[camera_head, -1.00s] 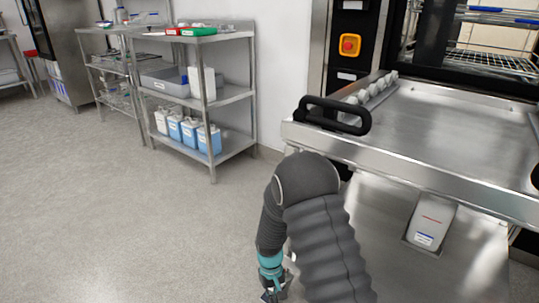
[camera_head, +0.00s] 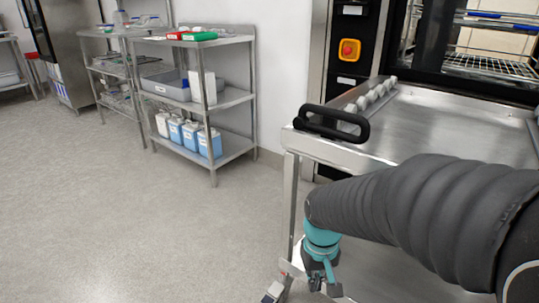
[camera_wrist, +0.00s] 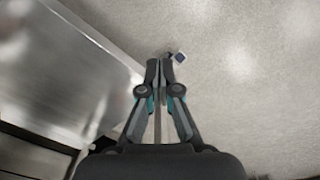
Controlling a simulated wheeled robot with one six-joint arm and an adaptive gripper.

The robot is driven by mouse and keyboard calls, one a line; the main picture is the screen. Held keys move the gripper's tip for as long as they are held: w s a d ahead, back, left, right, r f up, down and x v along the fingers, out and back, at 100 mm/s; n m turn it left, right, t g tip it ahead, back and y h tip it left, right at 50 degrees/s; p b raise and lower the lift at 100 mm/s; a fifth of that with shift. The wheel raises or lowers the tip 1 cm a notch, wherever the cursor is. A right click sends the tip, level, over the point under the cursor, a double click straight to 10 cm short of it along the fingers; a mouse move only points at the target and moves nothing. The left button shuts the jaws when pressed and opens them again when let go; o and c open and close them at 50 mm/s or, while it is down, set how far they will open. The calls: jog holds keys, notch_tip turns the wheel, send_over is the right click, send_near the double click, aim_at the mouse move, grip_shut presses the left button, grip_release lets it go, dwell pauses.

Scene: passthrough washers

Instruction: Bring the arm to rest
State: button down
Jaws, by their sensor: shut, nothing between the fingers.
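My arm (camera_head: 420,215) in its dark ribbed sleeve reaches in from the lower right of the head view and bends downward in front of the steel table. My gripper (camera_head: 322,287) hangs at the bottom of that view, below the teal wrist, partly cut off by the frame edge. In the wrist view my gripper (camera_wrist: 160,66) shows its two fingers together at the tips, with nothing between them. The grey floor (camera_wrist: 240,60) lies beyond the tips.
The steel table (camera_head: 455,120) with a black handle (camera_head: 332,122) stands close beside my arm. A small pale and dark item (camera_head: 272,291) shows near the gripper. A shelf rack (camera_head: 235,97) stands at the back left. The floor at left is clear.

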jog(key=s+d+r+m+t+p, duration=0.1)
jog(key=s+d+r+t, duration=0.1)
jog(key=s+r, duration=0.2)
jog(key=s+d+r+m+t+p, duration=0.1)
jog(key=s+d+r+t, duration=0.2)
jog(key=r, duration=0.8)
jog(key=shift+s+d+r+t, duration=0.2)
jog(key=shift+s+d+t, duration=0.1)
jog(key=shift+s, duration=0.9)
jog(key=shift+d, duration=0.1)
